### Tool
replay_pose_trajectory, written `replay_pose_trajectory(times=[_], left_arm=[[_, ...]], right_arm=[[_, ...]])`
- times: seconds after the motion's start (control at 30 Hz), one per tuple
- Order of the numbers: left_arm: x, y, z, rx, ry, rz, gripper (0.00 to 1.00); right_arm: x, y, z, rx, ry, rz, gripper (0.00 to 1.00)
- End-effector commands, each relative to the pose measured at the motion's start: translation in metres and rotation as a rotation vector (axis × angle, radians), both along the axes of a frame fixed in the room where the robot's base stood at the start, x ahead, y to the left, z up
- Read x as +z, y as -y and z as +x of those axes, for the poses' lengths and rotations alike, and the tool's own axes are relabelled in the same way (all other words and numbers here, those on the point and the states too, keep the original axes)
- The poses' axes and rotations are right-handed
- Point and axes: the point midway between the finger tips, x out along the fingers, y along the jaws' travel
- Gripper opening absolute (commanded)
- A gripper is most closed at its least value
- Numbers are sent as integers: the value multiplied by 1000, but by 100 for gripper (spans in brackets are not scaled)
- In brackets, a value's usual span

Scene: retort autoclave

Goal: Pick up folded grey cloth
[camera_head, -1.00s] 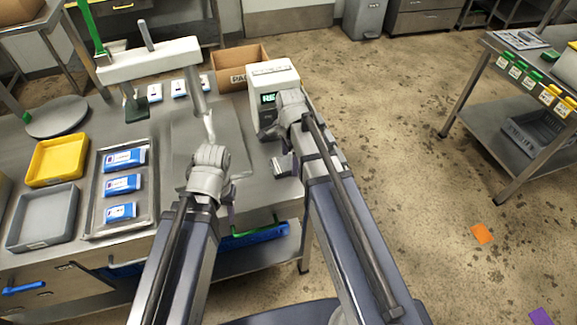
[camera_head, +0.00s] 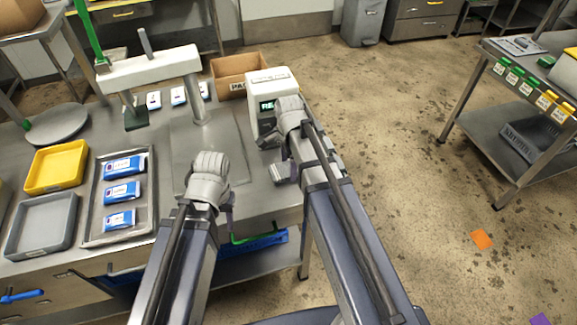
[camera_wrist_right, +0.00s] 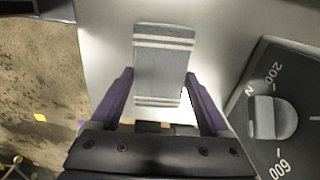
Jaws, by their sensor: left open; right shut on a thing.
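The folded grey cloth (camera_wrist_right: 163,58) has white stripes near both ends. In the right wrist view it is between the two purple fingers of my right gripper (camera_wrist_right: 159,76), which is shut on it. A pale steel surface shows behind the cloth. In the head view my right arm blocks most of the right gripper, beside the machine with the green display (camera_head: 268,97). My left gripper (camera_head: 230,200) is over the near part of the steel table, with a purple finger showing beside its wrist. It is open, and its tips are mostly hidden.
A dial panel (camera_wrist_right: 292,90) is close to the right gripper. On the steel table (camera_head: 255,190) are a yellow tray (camera_head: 31,182), a grey tray (camera_head: 12,237) and a metal tray with blue packs (camera_head: 122,192). A cardboard box (camera_head: 226,68) stands behind.

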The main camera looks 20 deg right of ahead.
Motion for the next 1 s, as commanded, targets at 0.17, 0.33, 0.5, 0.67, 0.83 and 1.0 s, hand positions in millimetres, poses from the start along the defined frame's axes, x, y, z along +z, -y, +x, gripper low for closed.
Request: replay_pose_trajectory(times=[0.17,0.33,0.5,0.67,0.83,1.0], left_arm=[[20,0,0,0,0,0,50],[45,0,0,0,0,0,50],[73,0,0,0,0,0,50],[92,0,0,-1,0,0,50],[98,0,0,-1,0,0,50],[96,0,0,-1,0,0,50]], right_arm=[[20,0,0,0,0,0,26],[45,0,0,0,0,0,26],[73,0,0,0,0,0,26],[92,0,0,0,0,0,26],[98,0,0,0,0,0,26],[96,0,0,0,0,0,26]])
